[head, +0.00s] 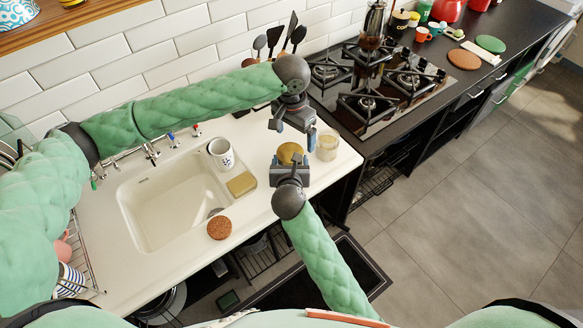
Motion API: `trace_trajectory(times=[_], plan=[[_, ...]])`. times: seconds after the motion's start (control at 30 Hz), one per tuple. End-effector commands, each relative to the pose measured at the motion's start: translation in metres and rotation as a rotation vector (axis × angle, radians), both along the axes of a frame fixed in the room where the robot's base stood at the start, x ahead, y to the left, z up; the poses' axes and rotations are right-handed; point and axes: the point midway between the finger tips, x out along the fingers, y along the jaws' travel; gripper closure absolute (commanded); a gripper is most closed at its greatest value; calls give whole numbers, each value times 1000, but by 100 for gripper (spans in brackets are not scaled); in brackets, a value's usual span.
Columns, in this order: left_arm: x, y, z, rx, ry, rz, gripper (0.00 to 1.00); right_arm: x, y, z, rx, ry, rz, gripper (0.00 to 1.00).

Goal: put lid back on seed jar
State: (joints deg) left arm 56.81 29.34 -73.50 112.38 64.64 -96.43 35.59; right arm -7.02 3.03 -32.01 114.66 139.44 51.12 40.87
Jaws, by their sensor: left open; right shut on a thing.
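The seed jar (327,147) is a small clear jar with pale contents, standing upright on the white counter right of the sink. Its top looks uncovered. My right gripper (290,161) is shut on a round golden-brown lid (290,152), left of the jar and apart from it. My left gripper (294,131) is open and empty above the counter, up and left of the jar. One of its fingers appears close to the jar's left side; I cannot tell whether they touch.
A white mug (221,153), a yellow sponge (241,184) and a brown cork disc (219,228) lie around the sink (160,205). The gas hob (380,85) is to the right. The counter's front edge runs close by my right gripper.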

Motion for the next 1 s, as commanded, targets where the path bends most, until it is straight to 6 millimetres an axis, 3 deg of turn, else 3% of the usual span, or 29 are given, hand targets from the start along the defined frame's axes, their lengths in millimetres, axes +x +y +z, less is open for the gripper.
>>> trace_trajectory(times=[0.3, 0.6, 1.0], plan=[[4, 5, 16, 17, 8, 422, 9, 0, 1, -1, 1, 1, 1, 92], [3, 11, 17, 47, 13, 806, 9, 0, 1, -1, 1, 1, 1, 92], [3, 12, 17, 51, 17, 958, 9, -1, 1, -1, 1, 1, 1, 92]])
